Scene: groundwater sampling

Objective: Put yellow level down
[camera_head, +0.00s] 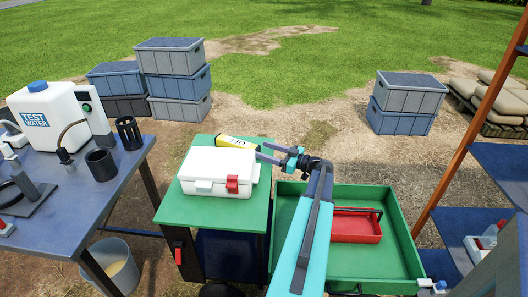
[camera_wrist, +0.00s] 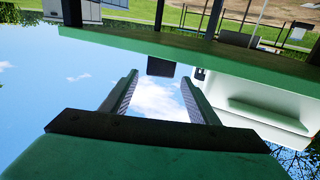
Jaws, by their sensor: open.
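The yellow level (camera_head: 238,142), with a white panel and dark lettering, lies on the green cabinet top (camera_head: 200,212) near its back edge, behind a white case. Its lower part is hidden by the case. My gripper (camera_head: 266,152) is open beside the level's right end, near the cabinet's right edge, with nothing seen between its fingers. In the wrist view, which appears upside down, the open fingers (camera_wrist: 159,82) point at a small dark block (camera_wrist: 160,66) by the green edge (camera_wrist: 150,44); I cannot tell if this is the level's end.
The white case (camera_head: 214,178) with a red latch takes up much of the cabinet top; its front is clear. A green open drawer (camera_head: 390,235) holding a red toolbox (camera_head: 356,227) is right. A blue table (camera_head: 75,205) with sampling gear stands left. Crates (camera_head: 172,85) stand behind.

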